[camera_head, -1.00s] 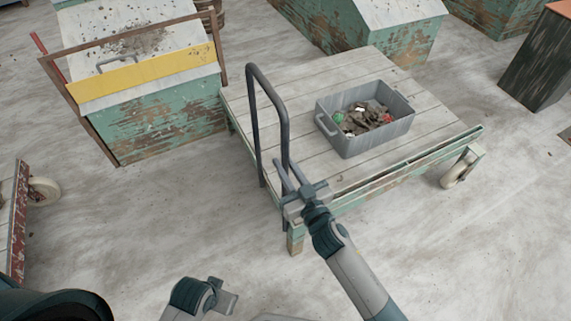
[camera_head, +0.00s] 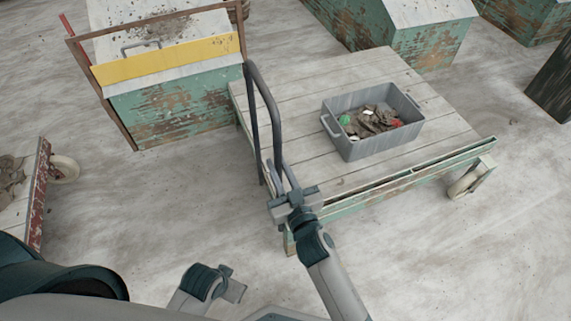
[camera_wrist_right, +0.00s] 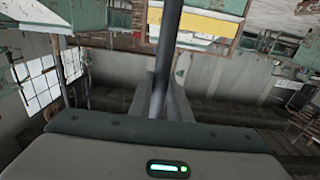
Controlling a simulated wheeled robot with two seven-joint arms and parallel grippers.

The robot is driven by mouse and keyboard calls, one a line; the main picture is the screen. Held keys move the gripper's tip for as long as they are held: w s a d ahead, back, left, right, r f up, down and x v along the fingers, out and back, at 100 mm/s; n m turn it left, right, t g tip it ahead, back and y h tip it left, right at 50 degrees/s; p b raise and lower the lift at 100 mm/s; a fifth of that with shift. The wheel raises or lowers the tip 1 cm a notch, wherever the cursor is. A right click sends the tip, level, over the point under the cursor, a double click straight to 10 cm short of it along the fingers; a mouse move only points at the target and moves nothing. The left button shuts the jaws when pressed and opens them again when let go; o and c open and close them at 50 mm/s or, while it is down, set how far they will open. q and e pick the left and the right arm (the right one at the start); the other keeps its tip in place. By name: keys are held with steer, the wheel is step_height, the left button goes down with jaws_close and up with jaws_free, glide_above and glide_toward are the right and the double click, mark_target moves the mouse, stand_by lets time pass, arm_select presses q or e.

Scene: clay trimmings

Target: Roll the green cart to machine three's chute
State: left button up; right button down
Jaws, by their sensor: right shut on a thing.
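The green cart (camera_head: 300,110) has a worn pale plank deck, chipped green edges, a caster at the right and a dark bent-tube handle (camera_head: 262,90) at its left end. My right gripper (camera_head: 289,192) is shut on the near upright of the handle; the tube also runs between the fingers in the right wrist view (camera_wrist_right: 170,40). My left gripper (camera_head: 230,287) is low in the head view, away from the cart; its jaws are not clear. A green machine (camera_head: 170,115) with a yellow board stands just left of the cart; no number or chute is readable.
A grey bin (camera_head: 365,145) with clay scraps rests on the cart's deck. Another green box-like machine (camera_head: 430,45) stands behind the cart, and a dark block (camera_head: 550,85) at far right. A red-edged cart (camera_head: 40,195) is at the left. The near floor is clear.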

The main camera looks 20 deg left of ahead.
steer(key=shift+s+a, duration=0.35)
steer(key=shift+a, duration=0.15)
